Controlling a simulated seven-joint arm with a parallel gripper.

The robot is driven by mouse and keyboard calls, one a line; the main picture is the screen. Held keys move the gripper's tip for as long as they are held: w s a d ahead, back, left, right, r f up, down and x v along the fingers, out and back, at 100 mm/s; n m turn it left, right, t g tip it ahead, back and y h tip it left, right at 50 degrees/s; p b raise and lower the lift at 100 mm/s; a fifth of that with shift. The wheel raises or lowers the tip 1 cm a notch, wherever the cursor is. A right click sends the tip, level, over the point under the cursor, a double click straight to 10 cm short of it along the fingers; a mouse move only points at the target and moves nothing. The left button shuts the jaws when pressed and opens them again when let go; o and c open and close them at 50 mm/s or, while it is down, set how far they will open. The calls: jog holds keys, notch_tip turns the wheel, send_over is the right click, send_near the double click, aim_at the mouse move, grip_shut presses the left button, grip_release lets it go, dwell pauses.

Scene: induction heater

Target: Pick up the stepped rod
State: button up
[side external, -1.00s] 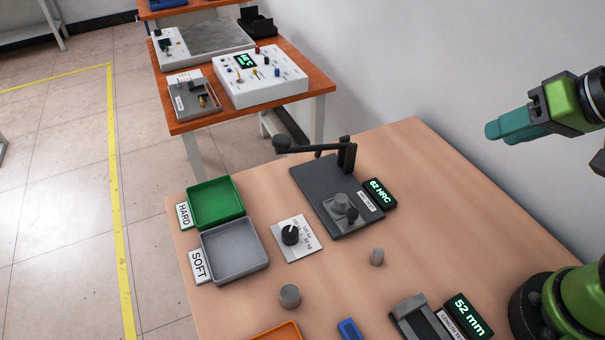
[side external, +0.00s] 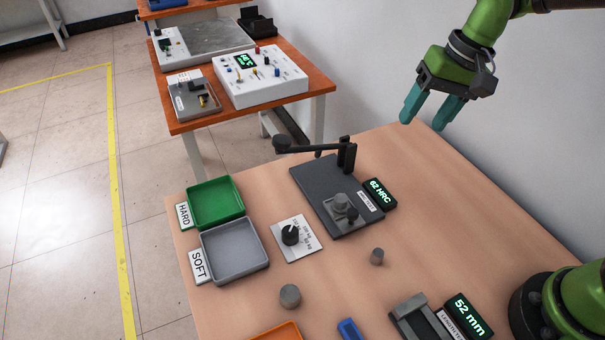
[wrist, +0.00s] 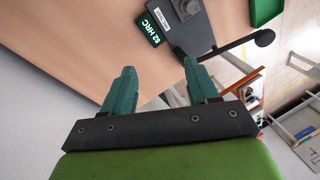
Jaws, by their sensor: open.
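I cannot tell for sure which part is the stepped rod. A small brass-coloured piece (side external: 203,101) sits on the grey fixture (side external: 184,104) on the far orange table, too small to make out its shape. Plain grey cylinders stand on the near wooden table: one at the front (side external: 290,296) and a smaller one (side external: 377,257) right of the dial. My gripper (side external: 421,121) is open and empty, in the air above the back right edge of the near table, apart from every part. In the wrist view its teal fingers (wrist: 160,68) are spread with nothing between them.
The hardness tester (side external: 318,188) with its raised arm stands below and left of my gripper. Green (side external: 241,196) and grey (side external: 266,250) trays line the near table's left side. A white box (side external: 262,88) stands on the far table. A gap separates the tables.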

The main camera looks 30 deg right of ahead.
aim_at(341, 198)
jog(key=w+a+f+m+g, duration=0.3)
jog(key=w+a+m+g, duration=0.2)
jog(key=w+a, duration=0.35)
jog(key=shift+y, duration=0.4)
jog(key=x, duration=1.6)
jog(key=shift+d+f, duration=0.2)
jog(key=shift+d, duration=0.1)
grip_shut()
